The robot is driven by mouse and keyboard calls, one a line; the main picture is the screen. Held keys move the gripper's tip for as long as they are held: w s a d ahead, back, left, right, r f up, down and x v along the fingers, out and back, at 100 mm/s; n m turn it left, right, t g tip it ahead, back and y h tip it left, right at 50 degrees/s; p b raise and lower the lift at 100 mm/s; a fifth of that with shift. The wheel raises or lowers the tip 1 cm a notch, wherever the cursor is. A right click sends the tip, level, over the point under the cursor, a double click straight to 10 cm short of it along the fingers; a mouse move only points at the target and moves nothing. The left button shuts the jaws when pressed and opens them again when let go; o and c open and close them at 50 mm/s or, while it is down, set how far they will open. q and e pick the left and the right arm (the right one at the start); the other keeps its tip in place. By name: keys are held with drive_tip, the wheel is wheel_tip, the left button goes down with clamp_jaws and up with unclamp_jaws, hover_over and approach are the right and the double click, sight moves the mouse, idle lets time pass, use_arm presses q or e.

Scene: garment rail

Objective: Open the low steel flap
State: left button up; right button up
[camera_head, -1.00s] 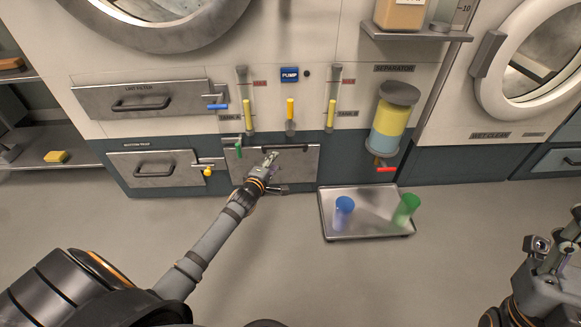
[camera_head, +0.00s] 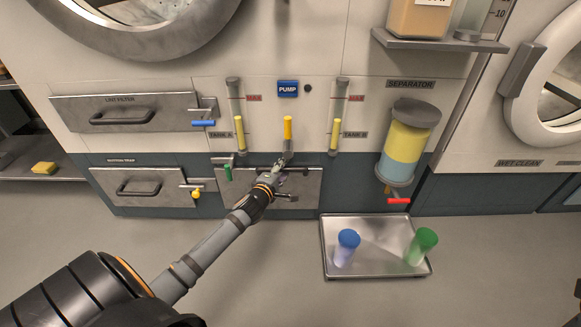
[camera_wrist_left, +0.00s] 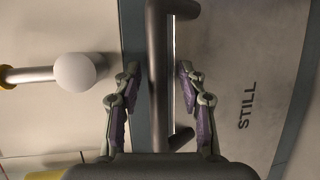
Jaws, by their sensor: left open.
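The low steel flap (camera_head: 309,193) is a grey panel low on the machine front, and it looks closed. It also shows in the left wrist view (camera_wrist_left: 228,55), marked STILL. A dark bar handle (camera_wrist_left: 157,95) runs along its top edge. My left gripper (camera_head: 281,163) is at this handle, partly hiding it in the head view. In the left wrist view the open fingers (camera_wrist_left: 158,72) stand one on each side of the bar, with visible gaps. My right gripper is not in view.
A green lever (camera_head: 228,173) is at the flap's upper left. The bottom trap drawer (camera_head: 110,186) is to the left. A tray (camera_head: 372,274) with blue and green cups stands on the floor at right. The floor below the flap is clear.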

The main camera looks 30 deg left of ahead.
use_arm(q)
drive_tip(key=shift+c, duration=0.3)
clamp_jaws()
idle(0.3)
